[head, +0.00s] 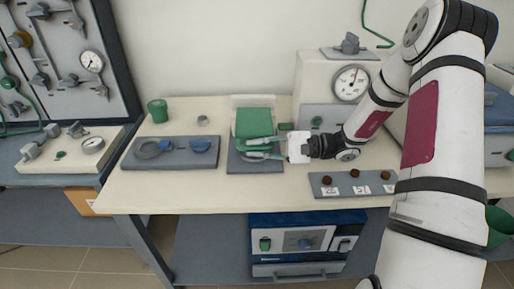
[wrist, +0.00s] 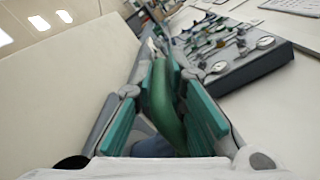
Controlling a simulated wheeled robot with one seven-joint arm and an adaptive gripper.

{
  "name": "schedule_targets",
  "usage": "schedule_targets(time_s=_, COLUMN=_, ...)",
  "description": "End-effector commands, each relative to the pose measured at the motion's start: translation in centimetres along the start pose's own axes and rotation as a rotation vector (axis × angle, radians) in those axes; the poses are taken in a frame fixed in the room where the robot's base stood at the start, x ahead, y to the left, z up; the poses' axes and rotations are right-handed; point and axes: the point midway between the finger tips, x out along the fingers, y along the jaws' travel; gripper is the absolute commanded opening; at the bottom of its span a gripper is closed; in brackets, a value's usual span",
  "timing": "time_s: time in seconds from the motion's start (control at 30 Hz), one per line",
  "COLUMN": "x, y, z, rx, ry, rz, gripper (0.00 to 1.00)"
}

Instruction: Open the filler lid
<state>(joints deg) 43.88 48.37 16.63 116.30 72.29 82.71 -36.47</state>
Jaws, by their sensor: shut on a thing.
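A green lid (head: 255,122) stands raised at the back of a small grey base plate (head: 240,166) on the middle of the bench, with a pale panel behind it. I take it to be the filler lid. My gripper (head: 262,148) reaches in from the right, in front of the lid's lower part. In the wrist view, my gripper (wrist: 168,105) has its two green finger pads on either side of a darker green piece, the lid (wrist: 163,112), and is shut on it. The fingers hide the lid's lower edge and any hinge.
A grey tray (head: 128,160) with round parts lies to the left, with a green cup (head: 158,110) behind it. A pale box with a dial (head: 351,84) stands behind my arm. A grey strip with dark knobs (head: 345,196) lies at front right. Bare bench lies front left.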

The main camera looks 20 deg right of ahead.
Motion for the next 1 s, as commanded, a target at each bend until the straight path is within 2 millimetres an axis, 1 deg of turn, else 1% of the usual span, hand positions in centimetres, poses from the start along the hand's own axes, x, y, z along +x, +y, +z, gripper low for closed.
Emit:
schedule_targets(time_s=0.17, x=-0.1, y=-1.1, z=0.8, rx=0.047, ry=0.0, rz=-0.001, gripper=0.0)
schedule_targets(time_s=0.37, x=-0.1, y=-3.5, z=2.0, rx=0.172, ry=-0.001, rz=-0.001, gripper=0.0)
schedule_targets(time_s=0.63, x=-0.1, y=-8.1, z=3.3, rx=0.416, ry=-0.001, rz=0.0, gripper=0.0)
schedule_targets(time_s=0.8, x=-0.1, y=-11.1, z=3.3, rx=0.571, ry=-0.001, rz=0.0, gripper=0.0)
schedule_targets(time_s=1.0, x=-0.1, y=-14.1, z=2.8, rx=0.731, ry=-0.002, rz=-0.001, gripper=0.0)
